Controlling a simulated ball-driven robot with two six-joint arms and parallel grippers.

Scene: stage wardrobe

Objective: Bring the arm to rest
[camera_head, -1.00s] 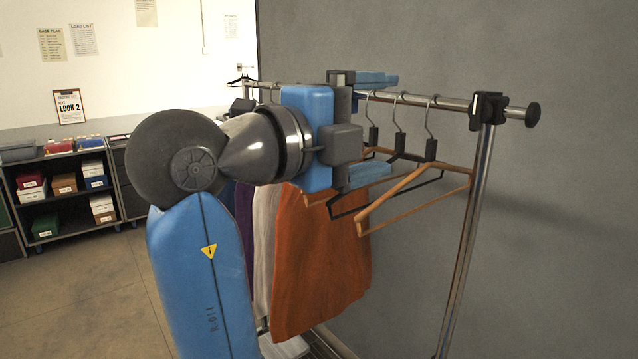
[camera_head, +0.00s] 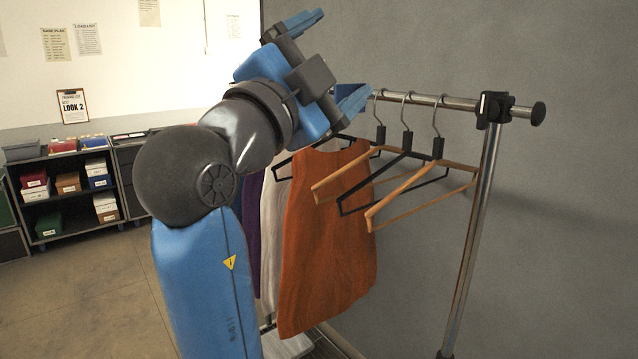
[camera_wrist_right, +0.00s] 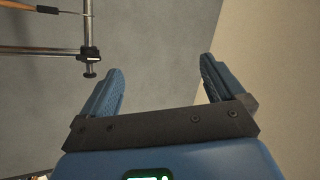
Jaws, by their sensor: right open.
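My right gripper (camera_head: 330,60) is raised above the left part of the clothes rail (camera_head: 440,101) in the head view, tilted up, with its two blue fingers spread apart. In the right wrist view, the gripper (camera_wrist_right: 160,88) is open and empty, with the grey wall beyond its fingers. An orange garment (camera_head: 325,240) hangs from the rail below it. Several bare hangers, including a wooden one (camera_head: 400,200) and a black one (camera_head: 362,208), hang to the right, clear of the fingers. My left gripper is out of view.
The rack's post (camera_head: 472,230) stands at the right, close to the grey wall (camera_head: 560,220). The rail's end also shows at top left in the right wrist view (camera_wrist_right: 40,50). A low shelf (camera_head: 70,201) with boxes is at the far left. Floor (camera_head: 95,290) is open in front of it.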

